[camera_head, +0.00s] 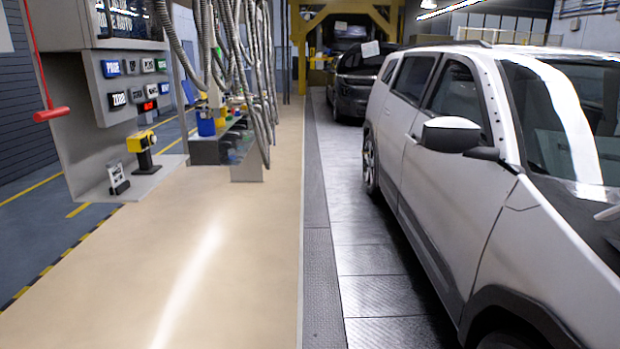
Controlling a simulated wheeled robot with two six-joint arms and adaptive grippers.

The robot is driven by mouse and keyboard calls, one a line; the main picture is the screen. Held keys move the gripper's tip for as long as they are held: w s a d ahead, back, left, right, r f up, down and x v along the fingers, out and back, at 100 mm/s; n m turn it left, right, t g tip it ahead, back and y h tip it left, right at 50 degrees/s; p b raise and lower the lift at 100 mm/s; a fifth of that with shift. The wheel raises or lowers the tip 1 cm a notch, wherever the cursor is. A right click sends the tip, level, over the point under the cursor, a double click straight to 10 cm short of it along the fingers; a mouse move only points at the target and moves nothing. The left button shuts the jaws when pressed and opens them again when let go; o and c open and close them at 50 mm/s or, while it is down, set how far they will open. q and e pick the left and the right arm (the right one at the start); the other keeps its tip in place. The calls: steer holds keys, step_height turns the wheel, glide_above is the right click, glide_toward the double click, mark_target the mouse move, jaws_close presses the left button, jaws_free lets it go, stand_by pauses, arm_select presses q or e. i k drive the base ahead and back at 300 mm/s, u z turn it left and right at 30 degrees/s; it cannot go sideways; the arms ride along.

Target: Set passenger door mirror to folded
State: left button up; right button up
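The door mirror (452,134) is on the near side of a silver car (450,200) at the right. Its housing is silver with a dark lower edge, and it stands out from the door on a dark arm (487,153). It looks unfolded. The mirror glass is not clearly visible from here. Neither of my grippers is in view.
A dark car (352,90) stands behind the silver one. A beige walkway (200,240) runs clear along the middle. At the left are a grey console (115,95), a red hanging handle (52,114), a yellow scanner (141,142) and several hanging hoses (258,70).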

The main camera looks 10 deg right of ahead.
mark_target(444, 134)
steer(key=z, duration=0.1)
steer(key=i, duration=1.5)
steer(key=z, duration=0.75)
steer(key=i, duration=0.95)
steer(key=z, duration=0.75)
